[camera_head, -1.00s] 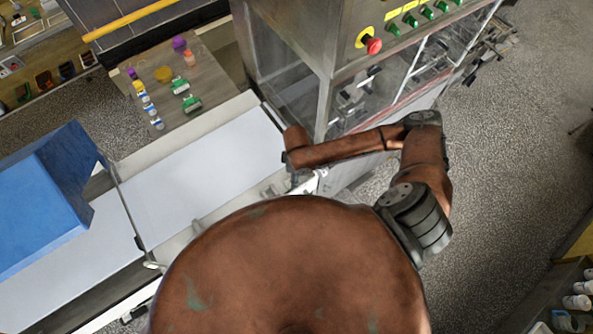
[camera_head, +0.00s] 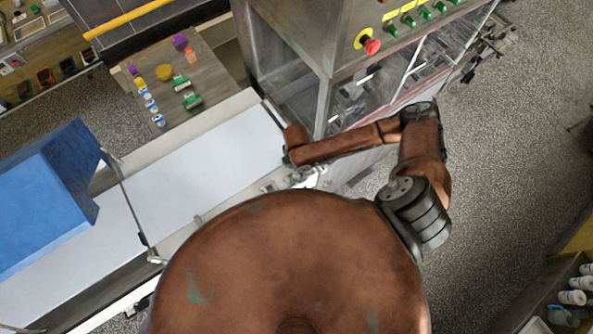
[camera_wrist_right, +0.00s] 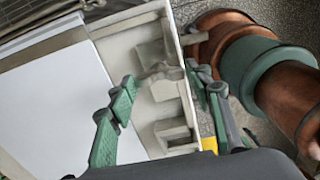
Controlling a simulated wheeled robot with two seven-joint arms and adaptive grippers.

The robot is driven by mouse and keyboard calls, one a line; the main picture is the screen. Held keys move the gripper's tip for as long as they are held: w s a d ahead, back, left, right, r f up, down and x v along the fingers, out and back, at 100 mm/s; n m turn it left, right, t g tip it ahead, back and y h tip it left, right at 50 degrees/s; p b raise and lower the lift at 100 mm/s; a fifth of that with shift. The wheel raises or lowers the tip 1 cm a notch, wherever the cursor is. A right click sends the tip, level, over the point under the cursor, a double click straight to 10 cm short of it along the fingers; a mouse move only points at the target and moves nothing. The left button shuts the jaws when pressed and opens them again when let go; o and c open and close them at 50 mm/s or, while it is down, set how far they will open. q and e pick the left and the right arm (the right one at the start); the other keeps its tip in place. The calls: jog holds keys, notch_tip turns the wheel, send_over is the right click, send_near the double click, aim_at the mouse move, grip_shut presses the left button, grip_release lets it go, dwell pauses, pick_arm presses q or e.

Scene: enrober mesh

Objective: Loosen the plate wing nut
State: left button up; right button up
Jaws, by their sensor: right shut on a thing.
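My right gripper (camera_wrist_right: 158,85) shows close up in the right wrist view, its green-padded fingers on either side of a small grey metal piece, which looks like the plate wing nut (camera_wrist_right: 160,71). The nut sits at the pale metal plate (camera_wrist_right: 148,50) with cut-out pockets, along the edge of the white belt. In the head view the right gripper (camera_head: 301,176) is small, at the belt's near side under my brown forearm, and the nut cannot be made out there. My left gripper is not in view.
The white belt (camera_head: 205,165) runs from the blue hood (camera_head: 45,200) to the steel machine cabinet (camera_head: 290,60). The cabinet carries a red stop button (camera_head: 372,46) and green switches. A side table (camera_head: 205,65) holds several small bottles and parts. Speckled floor lies free at right.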

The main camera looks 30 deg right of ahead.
dwell(0.3)
jog(key=o, duration=1.2)
jog(key=shift+c, duration=0.2)
notch_tip(320, 180, up, 12)
